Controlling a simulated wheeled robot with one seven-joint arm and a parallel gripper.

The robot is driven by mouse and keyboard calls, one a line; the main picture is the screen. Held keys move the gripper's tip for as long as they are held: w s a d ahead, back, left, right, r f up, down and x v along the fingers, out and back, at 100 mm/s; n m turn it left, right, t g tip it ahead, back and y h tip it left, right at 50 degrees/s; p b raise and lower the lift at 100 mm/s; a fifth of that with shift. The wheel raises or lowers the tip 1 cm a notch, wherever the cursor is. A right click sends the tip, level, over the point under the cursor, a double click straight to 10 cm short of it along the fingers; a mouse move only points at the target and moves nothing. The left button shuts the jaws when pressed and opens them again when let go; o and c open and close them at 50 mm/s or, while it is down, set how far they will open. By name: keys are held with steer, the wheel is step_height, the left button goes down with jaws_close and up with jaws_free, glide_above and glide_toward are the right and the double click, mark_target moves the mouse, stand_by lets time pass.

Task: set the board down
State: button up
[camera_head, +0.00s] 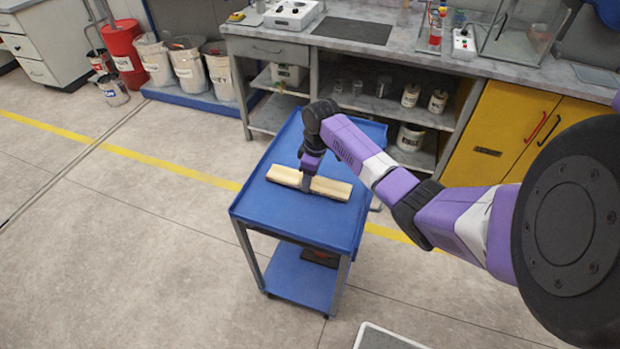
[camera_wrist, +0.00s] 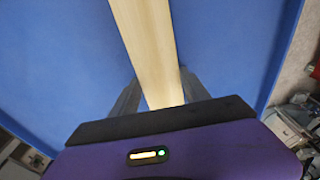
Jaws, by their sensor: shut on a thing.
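A pale wooden board (camera_head: 330,188) lies flat over the top of the blue cart (camera_head: 300,226), near its middle. My gripper (camera_head: 306,184) points down and is shut on the board, with one finger on each side of it. In the wrist view the board (camera_wrist: 150,45) runs between the two dark fingers (camera_wrist: 157,95), above the blue cart top (camera_wrist: 60,60). I cannot tell for sure whether the board touches the cart top or is slightly above it.
A grey workbench (camera_head: 400,55) with shelves stands behind the cart, with yellow cabinets (camera_head: 500,125) at its right. White buckets (camera_head: 187,68) and a red bin (camera_head: 124,45) stand at the back left. The floor left of the cart is clear.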

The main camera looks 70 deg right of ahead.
steer(key=shift+f, duration=0.35)
steer(key=shift+f, duration=0.1)
steer(key=o, duration=1.5)
